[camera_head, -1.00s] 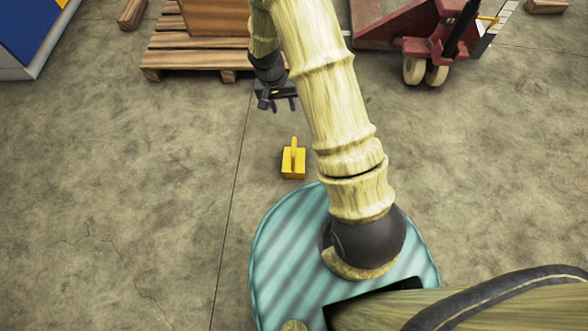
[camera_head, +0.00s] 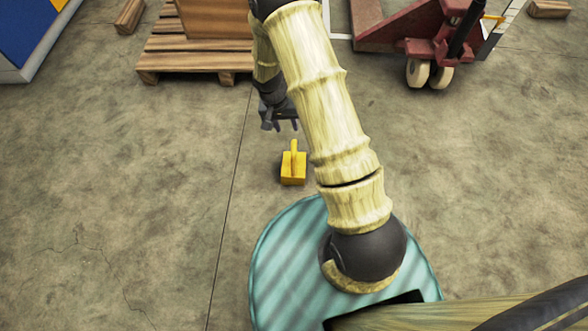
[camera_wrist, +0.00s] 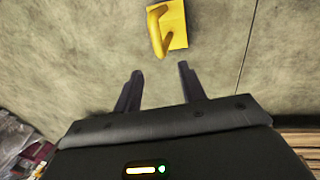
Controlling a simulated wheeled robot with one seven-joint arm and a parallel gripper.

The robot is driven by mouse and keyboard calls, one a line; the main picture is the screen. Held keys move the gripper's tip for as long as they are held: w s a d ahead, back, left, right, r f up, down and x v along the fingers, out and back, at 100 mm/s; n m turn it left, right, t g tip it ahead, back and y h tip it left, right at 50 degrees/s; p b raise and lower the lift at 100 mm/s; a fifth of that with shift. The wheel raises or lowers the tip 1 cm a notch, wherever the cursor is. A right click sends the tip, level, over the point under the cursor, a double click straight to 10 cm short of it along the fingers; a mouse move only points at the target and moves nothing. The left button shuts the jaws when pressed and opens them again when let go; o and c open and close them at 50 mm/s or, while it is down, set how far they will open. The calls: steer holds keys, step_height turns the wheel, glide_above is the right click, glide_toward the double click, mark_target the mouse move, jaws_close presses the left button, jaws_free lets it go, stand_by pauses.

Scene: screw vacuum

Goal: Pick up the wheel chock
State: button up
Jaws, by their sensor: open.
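The yellow wheel chock (camera_head: 293,168) stands on the concrete floor just beyond my base in the head view, with its handle upward. In the wrist view the chock (camera_wrist: 174,27) is at the top, its handle facing the camera. My gripper (camera_head: 282,126) is just beyond the chock in the head view, above the floor. In the wrist view my gripper (camera_wrist: 159,67) has its two fingers apart with nothing between them. The fingertips are apart from the chock.
A wooden pallet (camera_head: 195,62) with a box (camera_head: 215,18) stands at the back left. A red pallet jack (camera_head: 425,45) is at the back right. A blue-and-white unit (camera_head: 28,40) is at the far left. The floor around the chock is clear.

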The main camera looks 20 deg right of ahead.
mark_target(293, 144)
steer(key=f+b, duration=0.1)
steer(key=f, duration=0.1)
steer(key=f+b, duration=0.1)
steer(key=f, duration=0.1)
steer(key=d+f+b, duration=0.1)
steer(key=f, duration=0.1)
steer(key=shift+s+d+f, duration=0.1)
steer(key=shift+s+f, duration=0.1)
steer(key=shift+f, duration=0.05)
steer(key=f+b, duration=0.3)
steer(key=shift+s+d+f+b, duration=0.1)
steer(key=shift+s+d+b, duration=0.2)
steer(key=shift+s, duration=0.1)
steer(key=shift+d+f+b, duration=0.15)
steer(key=shift+f+b, duration=0.55)
steer(key=shift+f, duration=0.2)
jaws_close()
steer(key=shift+r, duration=0.1)
stand_by(0.6)
